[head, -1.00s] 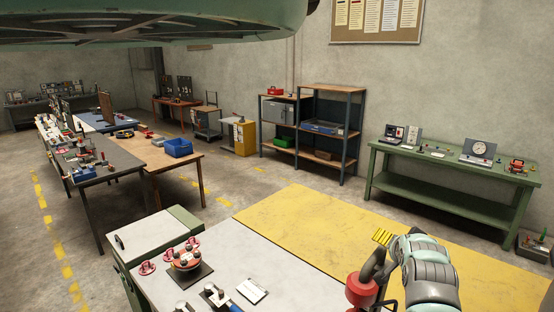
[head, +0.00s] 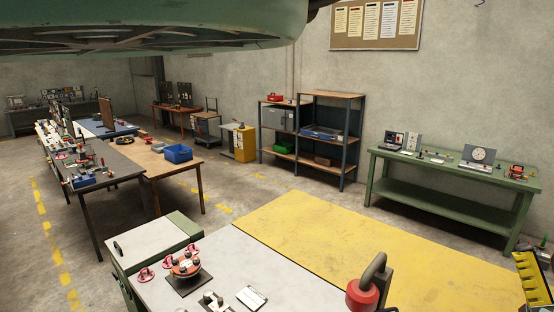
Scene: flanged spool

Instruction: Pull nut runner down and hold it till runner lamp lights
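A red round body with a thick grey curved handle (head: 364,294) stands at the right end of the near bench, against a dark upright. I cannot tell whether it is the nut runner. A red flanged spool (head: 186,266) with dark bolt heads sits on a dark plate on the bench. I cannot make out a runner lamp.
The near bench (head: 235,250) also holds red clamp-like parts (head: 146,275), a small white plate (head: 252,298) and metal fittings. A yellow floor area (head: 340,250) lies clear behind it. A green bench (head: 440,172) with instruments stands by the back wall.

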